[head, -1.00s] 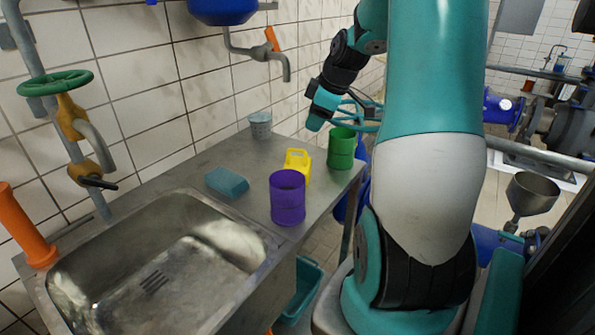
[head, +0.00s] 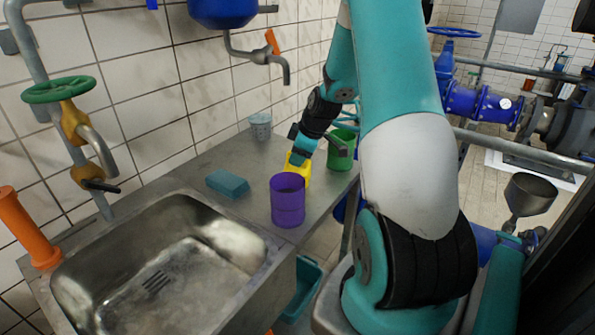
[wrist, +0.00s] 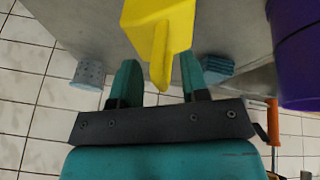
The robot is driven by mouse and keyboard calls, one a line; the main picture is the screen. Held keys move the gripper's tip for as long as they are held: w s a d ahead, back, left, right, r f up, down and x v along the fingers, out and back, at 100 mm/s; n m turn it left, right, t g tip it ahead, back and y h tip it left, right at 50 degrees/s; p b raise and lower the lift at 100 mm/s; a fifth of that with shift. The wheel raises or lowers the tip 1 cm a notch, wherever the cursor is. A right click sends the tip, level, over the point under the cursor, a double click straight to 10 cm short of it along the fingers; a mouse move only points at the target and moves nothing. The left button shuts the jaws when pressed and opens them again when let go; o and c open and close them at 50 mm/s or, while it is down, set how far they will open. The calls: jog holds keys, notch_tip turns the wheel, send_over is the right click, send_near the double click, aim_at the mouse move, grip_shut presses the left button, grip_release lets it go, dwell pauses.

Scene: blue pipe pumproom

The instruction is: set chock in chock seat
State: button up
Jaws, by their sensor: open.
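A yellow block with a raised narrow part (head: 302,174), likely the chock, stands on the steel counter between the purple and green cups. In the wrist view the yellow block (wrist: 158,24) lies ahead, its narrow part reaching between my fingers. My gripper (wrist: 158,82) is open, with one teal finger on each side of that part and gaps showing. In the head view my gripper (head: 299,158) is over the block and hides its top. I cannot pick out the chock seat in either view.
A purple cup (head: 288,202) stands nearer, and a green cup (head: 342,152) stands to the right of the block. A blue sponge (head: 228,184) and a perforated grey-blue cup (head: 261,127) are on the counter. The sink (head: 185,225) is at the front left.

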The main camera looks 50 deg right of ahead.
grip_shut()
